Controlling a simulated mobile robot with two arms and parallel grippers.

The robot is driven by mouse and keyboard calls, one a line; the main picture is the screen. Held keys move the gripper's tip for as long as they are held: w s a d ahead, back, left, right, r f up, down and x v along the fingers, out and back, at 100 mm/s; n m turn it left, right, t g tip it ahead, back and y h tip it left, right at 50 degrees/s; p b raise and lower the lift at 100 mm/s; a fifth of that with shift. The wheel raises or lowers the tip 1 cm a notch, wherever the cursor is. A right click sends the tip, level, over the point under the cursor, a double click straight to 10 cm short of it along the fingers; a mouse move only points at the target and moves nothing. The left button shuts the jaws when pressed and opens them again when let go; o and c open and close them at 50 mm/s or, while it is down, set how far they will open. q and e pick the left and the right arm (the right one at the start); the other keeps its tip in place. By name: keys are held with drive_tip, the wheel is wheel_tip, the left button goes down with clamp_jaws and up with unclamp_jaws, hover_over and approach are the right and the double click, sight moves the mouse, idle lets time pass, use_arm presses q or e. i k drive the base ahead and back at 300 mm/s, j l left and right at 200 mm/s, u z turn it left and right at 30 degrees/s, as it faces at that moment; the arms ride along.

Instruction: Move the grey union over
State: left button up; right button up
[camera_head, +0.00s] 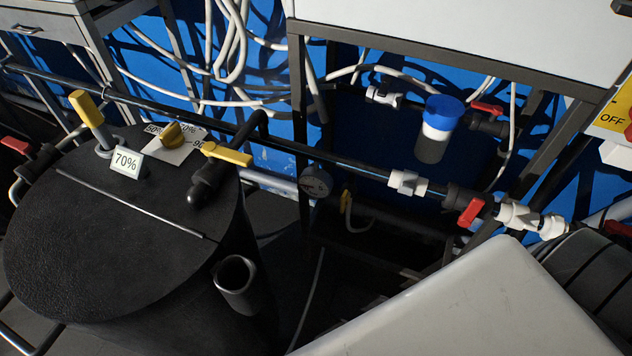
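No plainly grey loose union stands out. A pale, whitish union-like fitting (407,183) sits on the long black pipe right of centre. A second pale fitting (385,96) is on the upper pipe, left of a blue-capped filter (437,127). A third pale fitting (520,215) is at the right end of the black pipe, beyond a red-handled valve (471,212). I cannot tell which of them is the grey union. Neither of my grippers shows in this view.
A black drum (105,235) with a 70% tag (127,162) and yellow-handled valves (227,153) fills the left. An empty black cup-like holder (238,283) is on its side. A large pale surface (480,310) blocks the lower right. Metal frames and hoses crowd the back.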

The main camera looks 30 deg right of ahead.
sight(408, 184)
drive_tip(key=z, duration=1.5)
